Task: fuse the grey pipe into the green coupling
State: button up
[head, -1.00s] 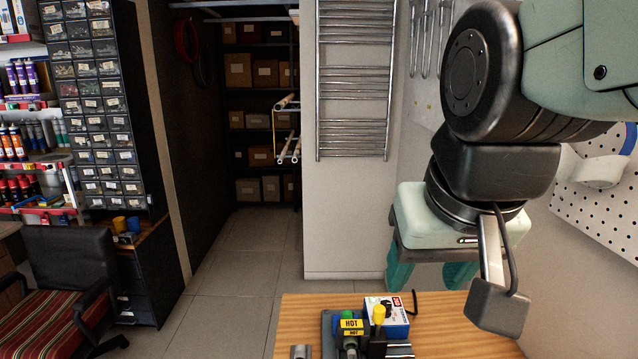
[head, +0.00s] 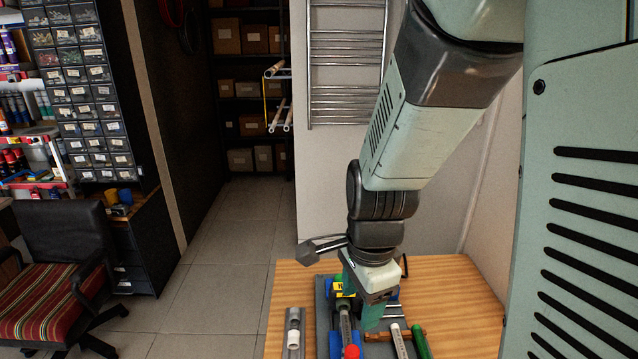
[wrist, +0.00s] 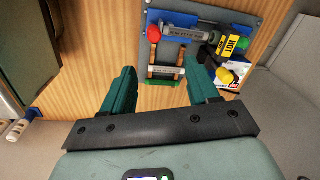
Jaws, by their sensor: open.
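A grey pipe (wrist: 165,71) with dark print lies across two copper-brown supports on the bench board; in the head view it is the pale tube (head: 399,342) at the front. My gripper (wrist: 160,88) is open and empty, its teal fingers spread on either side of this pipe in the wrist view but apart from it. In the head view my gripper (head: 372,313) hangs over the board. A second grey printed tube (wrist: 188,32) sits in blue clamps. A green cylinder (head: 420,342) lies beside the pipe; I cannot tell whether it is the coupling.
A heating tool with a yellow HOT label (wrist: 233,43) stands at the back of the board, close to a finger. A grey channel (head: 293,322) holds a white piece at the left. The wooden bench (head: 462,305) is clear at the right.

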aim_at(353, 349)
jog(key=f+m, duration=0.2)
jog(key=f, duration=0.1)
jog(key=f+m+g, duration=0.1)
jog(key=f+m, duration=0.1)
jog(key=f, duration=0.2)
jog(key=shift+w+a, duration=0.2)
jog(key=shift+f, duration=4.5)
